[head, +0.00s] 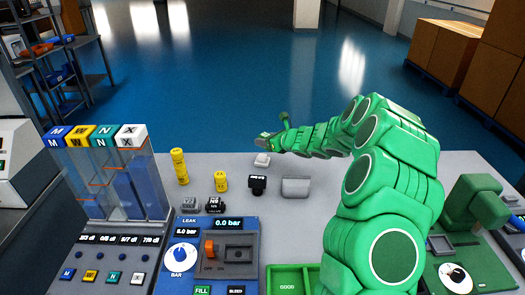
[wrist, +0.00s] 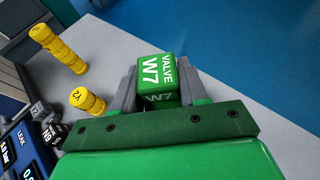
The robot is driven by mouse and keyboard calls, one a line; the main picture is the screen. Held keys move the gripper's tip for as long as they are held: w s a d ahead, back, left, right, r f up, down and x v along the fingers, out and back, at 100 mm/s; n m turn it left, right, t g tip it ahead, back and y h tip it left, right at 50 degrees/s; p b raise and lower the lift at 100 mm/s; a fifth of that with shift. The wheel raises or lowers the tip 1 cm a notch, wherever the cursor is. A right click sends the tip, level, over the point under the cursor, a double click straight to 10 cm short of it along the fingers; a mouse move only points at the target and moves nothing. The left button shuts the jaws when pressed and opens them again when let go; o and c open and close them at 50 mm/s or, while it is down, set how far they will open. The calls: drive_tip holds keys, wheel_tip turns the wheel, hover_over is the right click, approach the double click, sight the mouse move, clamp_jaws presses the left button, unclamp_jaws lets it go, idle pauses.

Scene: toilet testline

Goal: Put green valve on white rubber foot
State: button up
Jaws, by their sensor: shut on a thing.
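The green valve (wrist: 157,72), a block lettered "VALVE W7", sits between the two grey fingers of my gripper (wrist: 156,88) in the wrist view. My gripper (head: 265,141) is shut on it near the far edge of the grey table in the head view. A small white piece (head: 262,160), which looks like the white rubber foot, lies on the table just below my gripper in the picture. I cannot tell whether the valve touches it. The foot is hidden in the wrist view.
Yellow cylinders (head: 179,167) (head: 221,181), a black part (head: 257,185) and a grey block (head: 296,187) stand nearby. A leak tester (head: 218,255), a green tray (head: 292,268) and a clear bin (head: 120,185) are nearer.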

hover_over(263, 156)
drive_tip(key=s, duration=0.2)
wheel_tip(263, 156, down, 5)
drive_tip(key=shift+w+r, duration=0.1)
drive_tip(key=shift+r, duration=0.05)
drive_tip(key=shift+w+a+f, duration=0.1)
drive_tip(key=shift+w+f, duration=0.75)
drive_tip(key=shift+f, duration=1.7)
drive_tip(key=shift+f, duration=0.1)
drive_tip(key=o, duration=1.1)
drive_tip(key=shift+o, duration=0.2)
drive_tip(key=shift+s+d+r, duration=0.1)
drive_tip(key=shift+d+r, duration=0.1)
drive_tip(key=v, duration=1.1)
drive_tip(key=shift+s, duration=0.2)
